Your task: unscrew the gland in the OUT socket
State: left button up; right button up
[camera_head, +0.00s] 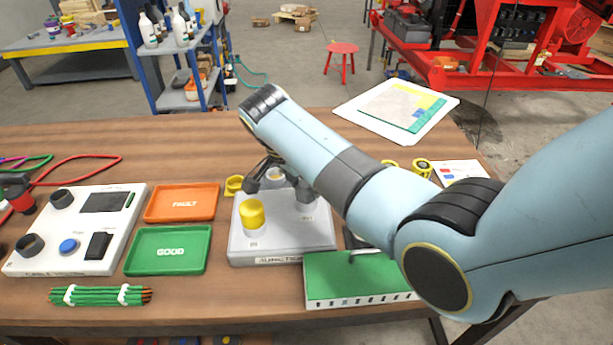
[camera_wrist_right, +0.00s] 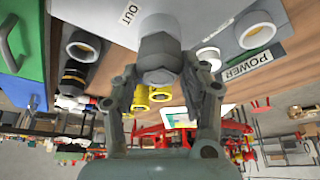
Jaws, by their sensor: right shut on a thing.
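In the right wrist view, a grey gland (camera_wrist_right: 159,53) with a hex body stands beside the OUT label (camera_wrist_right: 130,14). The fingers of my right gripper (camera_wrist_right: 160,72) are on both sides of it and shut on it. The POWER label (camera_wrist_right: 248,66) is to its right, near a ring-shaped gland top (camera_wrist_right: 255,30). My left gripper is not in view.
An orange FAULT tray (camera_head: 182,217) and a green GOOD tray (camera_head: 133,264) are left of the box. A white test unit (camera_head: 123,225) and green wires (camera_head: 100,296) are farther left. Yellow rings (camera_head: 422,167) lie behind my arm.

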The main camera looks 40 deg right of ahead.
jog(key=shift+r+n+t+p, duration=0.1)
jog(key=shift+n+t+p, duration=0.4)
jog(key=shift+n+p, duration=0.95)
jog(key=shift+n, duration=0.45)
jog(key=o, duration=1.2)
